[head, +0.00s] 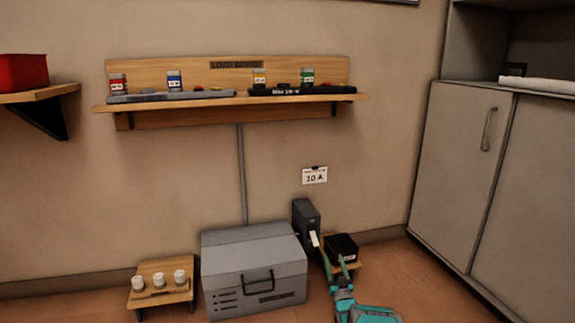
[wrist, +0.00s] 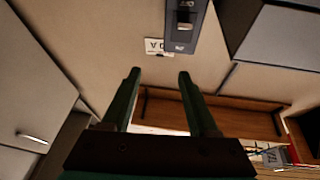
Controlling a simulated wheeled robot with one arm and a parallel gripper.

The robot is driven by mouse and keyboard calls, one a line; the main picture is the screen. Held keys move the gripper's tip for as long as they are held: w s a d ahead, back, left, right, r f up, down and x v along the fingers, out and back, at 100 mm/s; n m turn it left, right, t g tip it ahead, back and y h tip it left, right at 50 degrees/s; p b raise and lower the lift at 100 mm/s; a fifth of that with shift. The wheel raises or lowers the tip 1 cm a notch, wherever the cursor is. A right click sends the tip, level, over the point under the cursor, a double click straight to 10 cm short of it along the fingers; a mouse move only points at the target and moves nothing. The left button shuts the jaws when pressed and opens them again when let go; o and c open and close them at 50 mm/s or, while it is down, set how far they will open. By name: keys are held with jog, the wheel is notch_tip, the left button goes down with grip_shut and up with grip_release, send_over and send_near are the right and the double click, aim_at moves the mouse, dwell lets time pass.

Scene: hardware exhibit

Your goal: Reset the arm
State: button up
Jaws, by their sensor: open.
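My gripper (head: 335,258) is low in the head view, at the end of my teal arm, which comes up from the bottom edge. It overlaps the area just below and right of a dark grey upright switch box (head: 304,213) with a pale lever (head: 314,239). In the wrist view, the two dark green fingers of my gripper (wrist: 158,76) are spread apart with nothing between them. The switch box (wrist: 181,42) is beyond the fingertips at the top, apart from them in the picture. The exact distance is hard to tell.
A black open box (head: 342,247) stands right beside my gripper. A large grey case (head: 235,249) and a small wooden stand (head: 147,270) are to the left. A wooden shelf (head: 230,101) hangs above. Grey cabinets (head: 460,140) stand at right; floor before them is clear.

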notch_tip(320, 180, up, 8)
jog(key=w+m+g+h, duration=0.1)
jog(key=w+g+h, duration=0.1)
jog(key=g, duration=0.3)
jog(key=s+a+r+g, duration=0.3)
jog(key=s+r+g, duration=0.35)
jog(key=s, duration=0.55)
jog(key=s+r+g, duration=0.3)
jog(key=s+g, duration=0.1)
jog(key=s, duration=1.6)
jog(key=s+r+g+h, duration=0.15)
jog(key=s+g, duration=0.25)
jog(key=s, duration=1.7)
jog(key=s+r+g, duration=0.3)
jog(key=s+g, duration=0.2)
jog(key=s, duration=1.5)
jog(key=s+p+v, duration=0.2)
jog(key=p+v, duration=1)
jog(key=shift+d+r+p, duration=0.4)
jog(key=shift+r, duration=0.05)
jog(key=shift+w+t, duration=0.1)
jog(key=shift+t, duration=0.15)
